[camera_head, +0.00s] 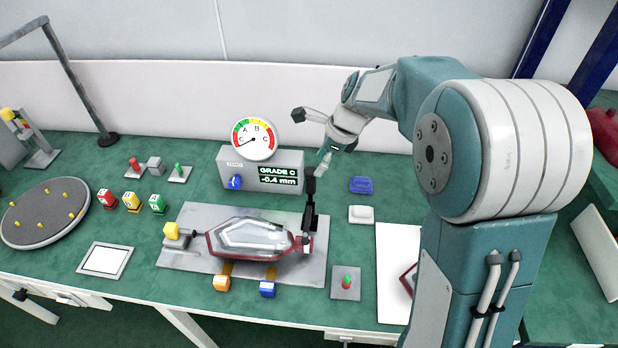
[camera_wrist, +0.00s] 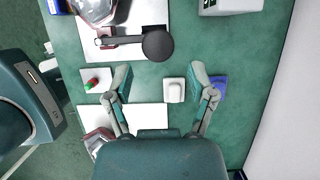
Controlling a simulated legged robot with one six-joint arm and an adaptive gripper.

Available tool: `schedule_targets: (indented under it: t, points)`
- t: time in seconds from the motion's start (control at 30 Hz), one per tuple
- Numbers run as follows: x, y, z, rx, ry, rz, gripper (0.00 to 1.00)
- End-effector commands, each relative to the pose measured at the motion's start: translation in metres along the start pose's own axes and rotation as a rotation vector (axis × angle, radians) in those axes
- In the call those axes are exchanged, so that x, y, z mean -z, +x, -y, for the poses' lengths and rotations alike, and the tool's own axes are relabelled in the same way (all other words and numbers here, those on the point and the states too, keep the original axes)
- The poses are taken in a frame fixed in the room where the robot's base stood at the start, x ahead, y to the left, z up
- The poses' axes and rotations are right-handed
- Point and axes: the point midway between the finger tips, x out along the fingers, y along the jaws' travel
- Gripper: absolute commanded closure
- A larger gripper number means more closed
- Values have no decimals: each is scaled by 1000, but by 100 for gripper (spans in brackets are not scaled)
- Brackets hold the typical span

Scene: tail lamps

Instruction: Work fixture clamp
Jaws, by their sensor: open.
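The grey fixture plate (camera_head: 190,262) lies mid-table with a red-framed clear tail lamp (camera_head: 250,236) on it. At the plate's right end a black upright lever (camera_head: 309,208), apparently the clamp handle, stands beside the lamp. In the wrist view its round black end (camera_wrist: 158,45) shows from above, beyond the fingers. The lamp's right end is partly hidden by the lever.
A gauge box (camera_head: 292,158) reading grade C stands behind the plate. A white block (camera_head: 361,215) and a blue one (camera_head: 361,185) lie right of it.

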Motion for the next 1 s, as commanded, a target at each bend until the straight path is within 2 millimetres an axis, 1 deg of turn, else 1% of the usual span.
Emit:
schedule_targets:
  t: [0.03,0.2,0.3,0.4,0.53,0.77,0.8,0.87,0.9,0.93,1.0]
  points:
    - [0,12,-1,-5,-1,-2,29]
    - [0,43,-1,-4,-1,-2,29]
    - [0,57,-1,-3,-2,-1,29]
    - [-1,67,0,-1,-2,-1,29]
    - [0,71,0,0,-2,0,29]
    - [0,72,0,1,-2,-1,29]
    - [0,72,0,1,-2,-1,46]
    - [0,72,0,1,-2,-1,73]
    - [0,72,0,1,-2,-1,91]
    - [0,72,0,1,-2,-1,100]
    - [0,72,0,1,-2,-1,100]
